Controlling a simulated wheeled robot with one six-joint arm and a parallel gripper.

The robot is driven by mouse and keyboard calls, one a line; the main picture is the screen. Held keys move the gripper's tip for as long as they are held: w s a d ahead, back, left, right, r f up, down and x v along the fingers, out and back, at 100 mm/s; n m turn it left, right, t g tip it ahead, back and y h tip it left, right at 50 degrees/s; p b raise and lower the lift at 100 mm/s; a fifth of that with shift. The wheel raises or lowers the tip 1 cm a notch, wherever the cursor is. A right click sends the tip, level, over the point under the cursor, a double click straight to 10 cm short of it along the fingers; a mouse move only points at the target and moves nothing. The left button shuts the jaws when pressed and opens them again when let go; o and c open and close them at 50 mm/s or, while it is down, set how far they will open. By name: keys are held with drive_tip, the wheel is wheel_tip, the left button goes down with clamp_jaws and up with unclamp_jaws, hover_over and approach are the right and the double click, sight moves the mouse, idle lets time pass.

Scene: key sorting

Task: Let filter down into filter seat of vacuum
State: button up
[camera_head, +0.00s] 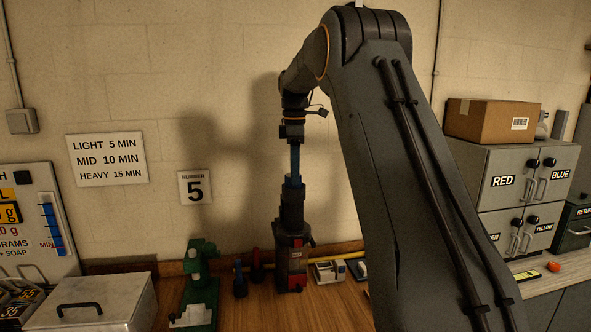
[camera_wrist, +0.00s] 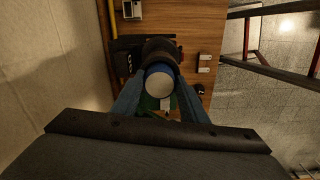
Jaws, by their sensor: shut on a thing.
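My gripper (camera_head: 293,177) points straight down over the vacuum (camera_head: 293,262), a dark grey and red upright unit on the wooden bench. In the wrist view, my gripper's two blue fingers (camera_wrist: 160,90) are shut on the filter (camera_wrist: 160,84), a round piece with a pale top and blue rim. The filter is lined up closely with the dark round top of the vacuum (camera_wrist: 160,50). The filter seat is hidden under the filter and fingers. I cannot tell how far the filter is inside it.
A green device (camera_head: 200,290) and a metal box with a handle (camera_head: 105,300) stand to the left. A small white device (camera_head: 329,271) lies right of the vacuum. Labelled drawers (camera_head: 500,190) with a cardboard box (camera_head: 490,120) on top stand at the right. The wall is close behind.

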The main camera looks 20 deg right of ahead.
drive_tip(key=o, duration=1)
wheel_tip(320, 180, up, 12)
drive_tip(key=b, duration=0.4)
